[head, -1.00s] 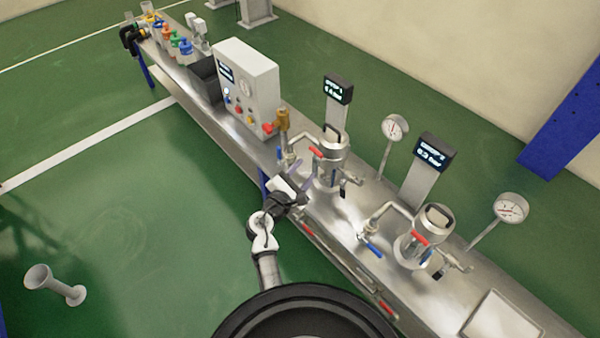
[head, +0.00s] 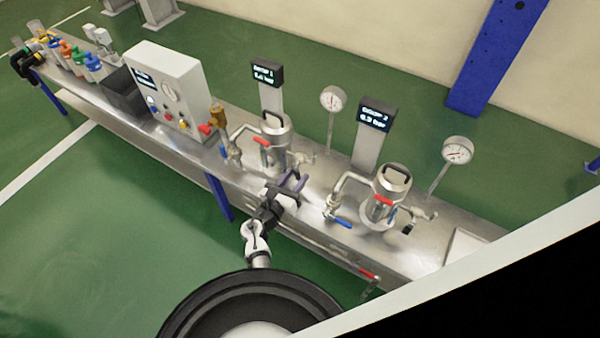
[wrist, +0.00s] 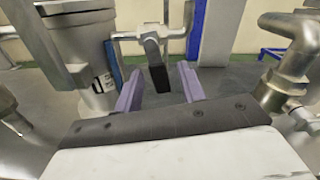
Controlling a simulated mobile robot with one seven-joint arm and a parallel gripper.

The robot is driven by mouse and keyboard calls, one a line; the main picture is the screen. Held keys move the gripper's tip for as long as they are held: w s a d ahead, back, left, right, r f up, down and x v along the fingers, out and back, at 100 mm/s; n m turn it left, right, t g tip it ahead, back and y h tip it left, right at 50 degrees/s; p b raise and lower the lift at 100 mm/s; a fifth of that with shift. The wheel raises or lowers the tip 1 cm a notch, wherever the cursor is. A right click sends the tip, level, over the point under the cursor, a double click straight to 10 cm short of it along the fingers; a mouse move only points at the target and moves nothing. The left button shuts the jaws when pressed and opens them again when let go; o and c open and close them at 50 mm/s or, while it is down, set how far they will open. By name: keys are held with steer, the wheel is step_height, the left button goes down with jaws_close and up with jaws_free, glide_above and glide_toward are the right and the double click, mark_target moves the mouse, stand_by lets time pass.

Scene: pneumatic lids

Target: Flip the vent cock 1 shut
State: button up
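Vent cock 1 shows in the wrist view as a metal fitting with a black lever (wrist: 157,66) hanging down from it. In the head view the fitting (head: 303,158) sticks out to the right of the first steel vessel (head: 275,133); its lever is hard to make out there. My gripper (wrist: 160,88) is open, with its two purple fingers apart. The lever's lower end appears in the gap between the fingertips, and I cannot tell whether they touch it. In the head view my gripper (head: 291,183) is in front of the vessel, just below the fitting.
The second vessel (head: 391,183) stands to the right, with its pipe and blue-handled valve (head: 341,223). In the wrist view the first vessel (wrist: 88,50) is close on the left and a bent pipe (wrist: 290,62) close on the right. A pressure gauge (head: 333,98) stands behind.

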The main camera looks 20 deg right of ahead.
steer(key=shift+b+x, duration=0.3)
steer(key=shift+x, duration=1.5)
